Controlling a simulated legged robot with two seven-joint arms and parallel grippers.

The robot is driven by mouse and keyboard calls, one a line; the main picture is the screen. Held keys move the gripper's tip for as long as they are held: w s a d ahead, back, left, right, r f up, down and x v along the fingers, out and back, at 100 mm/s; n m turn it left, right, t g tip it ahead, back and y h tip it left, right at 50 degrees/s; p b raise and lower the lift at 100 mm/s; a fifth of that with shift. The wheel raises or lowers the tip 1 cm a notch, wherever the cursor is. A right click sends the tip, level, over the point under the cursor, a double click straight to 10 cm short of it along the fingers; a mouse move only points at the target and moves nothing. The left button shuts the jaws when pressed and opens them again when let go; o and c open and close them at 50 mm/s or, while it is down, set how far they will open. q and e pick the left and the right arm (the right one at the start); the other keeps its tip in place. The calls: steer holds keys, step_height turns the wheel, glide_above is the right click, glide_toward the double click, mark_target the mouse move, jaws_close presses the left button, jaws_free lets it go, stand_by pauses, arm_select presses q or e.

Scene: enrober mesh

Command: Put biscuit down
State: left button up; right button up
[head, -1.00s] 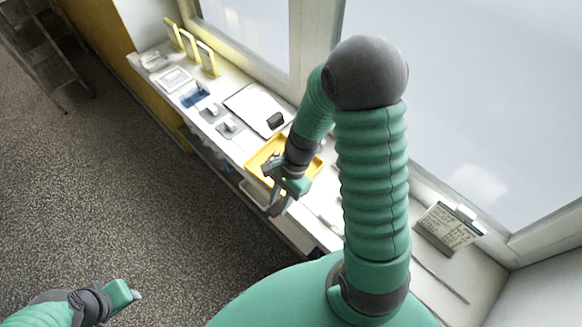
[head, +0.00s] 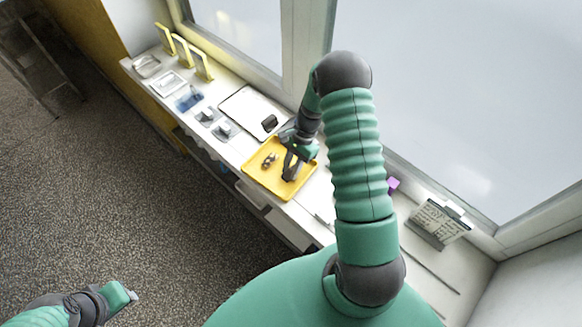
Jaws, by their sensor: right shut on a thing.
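My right gripper (head: 288,172) points down over the yellow tray (head: 262,182) on the white sill. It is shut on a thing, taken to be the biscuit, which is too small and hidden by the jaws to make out. Small brownish-grey pieces (head: 269,160) show over the tray floor, left of the jaws. I cannot tell whether the jaws or their load touch the tray. My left gripper (head: 133,295) is at the lower left over the floor, far from the sill. Its jaws are too small to read.
A dark block (head: 269,123) lies on a white, dark-edged board (head: 250,104) behind the tray. Grey pads (head: 225,131), a blue item (head: 189,100) and yellow frames (head: 182,50) stand farther along. A clipboard-like card (head: 438,221) and a purple item (head: 393,185) are at the right.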

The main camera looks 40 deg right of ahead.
steer(key=shift+f, duration=0.1)
steer(key=o, duration=0.9)
steer(key=shift+c, duration=0.2)
steer(key=shift+o, duration=0.6)
steer(key=shift+d, duration=0.1)
